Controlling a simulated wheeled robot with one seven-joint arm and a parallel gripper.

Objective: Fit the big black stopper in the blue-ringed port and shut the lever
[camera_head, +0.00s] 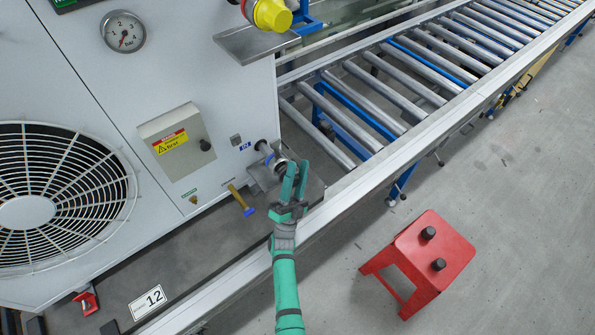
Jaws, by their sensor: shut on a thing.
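The port (265,149) sticks out from the right side of the grey machine's front, just above a small metal shelf, with a bluish ring near its mouth. My gripper (295,168) is right in front of the port, with its green fingers shut on a dark piece, which looks like the big black stopper (282,166). The fingers partly hide it, and I cannot tell whether it sits inside the port or only in front of it.
Two black stoppers (428,233) stand on a red stool (452,255) at the lower right. A roller conveyor (440,60) runs at the upper right. A yellow-capped fitting (271,15) and a metal shelf (250,42) stick out above. A grey box (178,140) and fan grille (65,190) are left.

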